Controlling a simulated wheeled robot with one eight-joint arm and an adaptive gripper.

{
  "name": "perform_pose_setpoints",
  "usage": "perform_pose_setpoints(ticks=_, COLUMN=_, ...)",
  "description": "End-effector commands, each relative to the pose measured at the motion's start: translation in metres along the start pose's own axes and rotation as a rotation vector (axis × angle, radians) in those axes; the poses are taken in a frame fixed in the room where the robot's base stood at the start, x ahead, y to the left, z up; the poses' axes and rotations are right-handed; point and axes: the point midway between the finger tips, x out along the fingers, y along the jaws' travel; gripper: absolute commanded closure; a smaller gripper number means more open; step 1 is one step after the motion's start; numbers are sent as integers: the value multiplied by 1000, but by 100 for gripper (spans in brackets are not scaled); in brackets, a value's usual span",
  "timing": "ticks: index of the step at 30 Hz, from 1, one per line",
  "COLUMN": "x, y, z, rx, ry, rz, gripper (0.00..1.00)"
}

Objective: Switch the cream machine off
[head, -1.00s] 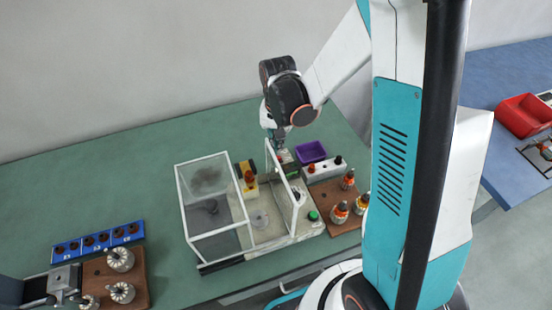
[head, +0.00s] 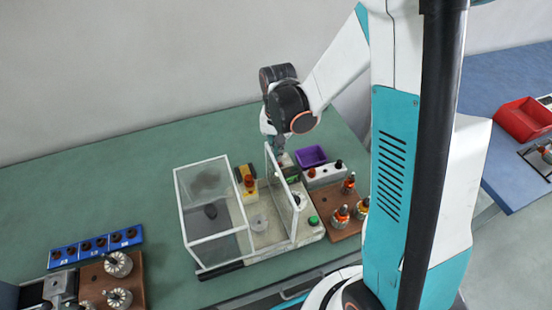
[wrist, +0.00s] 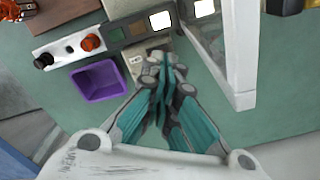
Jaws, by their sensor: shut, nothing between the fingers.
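The cream machine (head: 262,240) stands on the green bench, with a clear guard box (head: 205,240) on its left part and a clear upright panel (head: 283,200) on its right part. A green button (head: 313,221) is at its front right corner. My gripper (head: 277,147) is behind the panel, at the machine's back edge. In the wrist view my gripper (wrist: 163,75) is shut and empty, its fingers over a small cream part (wrist: 135,68) with a label. The fingers partly hide this part. I cannot tell whether they touch it. No switch is clearly visible there.
A white strip with a red knob (wrist: 92,43) and a black knob (wrist: 43,60) lies beside a purple bin (wrist: 98,80). The panel's white frame (wrist: 238,60) is close right of my fingers in the wrist view. A brown board (head: 346,222) holds several armatures.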

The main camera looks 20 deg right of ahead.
Motion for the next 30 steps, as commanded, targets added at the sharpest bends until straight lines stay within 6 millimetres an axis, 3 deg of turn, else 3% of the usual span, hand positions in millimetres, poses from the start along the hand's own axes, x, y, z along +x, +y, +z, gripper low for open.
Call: perform_pose_setpoints(ticks=30, x=7, y=0, z=0, rx=0, ry=0, rz=0, gripper=100)
